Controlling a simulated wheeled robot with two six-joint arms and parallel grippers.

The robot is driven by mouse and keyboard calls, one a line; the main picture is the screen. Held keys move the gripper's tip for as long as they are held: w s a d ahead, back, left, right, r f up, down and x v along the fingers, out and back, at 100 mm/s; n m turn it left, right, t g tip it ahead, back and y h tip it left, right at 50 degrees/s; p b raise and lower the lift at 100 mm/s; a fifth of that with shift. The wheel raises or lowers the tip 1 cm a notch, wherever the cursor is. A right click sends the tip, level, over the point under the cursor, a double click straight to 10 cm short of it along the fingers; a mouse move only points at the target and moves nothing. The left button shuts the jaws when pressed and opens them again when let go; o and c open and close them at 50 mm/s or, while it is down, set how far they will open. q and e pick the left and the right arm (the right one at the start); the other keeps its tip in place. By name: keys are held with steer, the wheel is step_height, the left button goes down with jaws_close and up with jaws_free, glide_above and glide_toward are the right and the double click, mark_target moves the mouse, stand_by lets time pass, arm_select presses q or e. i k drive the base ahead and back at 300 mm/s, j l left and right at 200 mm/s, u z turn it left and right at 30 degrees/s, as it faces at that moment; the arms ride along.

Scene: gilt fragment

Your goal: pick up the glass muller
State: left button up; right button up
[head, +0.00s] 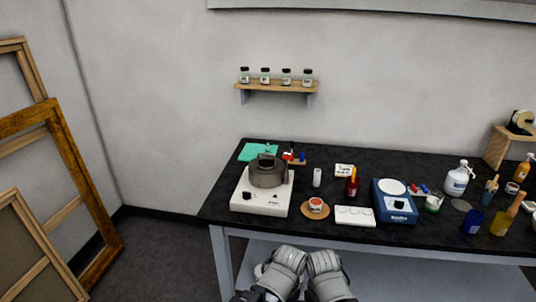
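I cannot pick out the glass muller for sure in the head view. A small pale upright cylinder (317,177) stands near the middle of the black table (345,238), but it is too small to tell what it is. Two grey parts of my arms show at the bottom centre, in front of the table's front edge. No gripper fingers show, so I cannot see either gripper.
A shelf (277,86) hangs behind.

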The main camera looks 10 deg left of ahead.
mark_target(267, 145)
steer(key=i+j+z, duration=0.15)
steer(key=i+j, duration=0.15)
steer(key=i+j+z, duration=0.15)
steer(key=i+j, duration=0.15)
steer(key=j, duration=0.2)
steer(key=i+j+z, duration=0.2)
steer(key=j, duration=0.25)
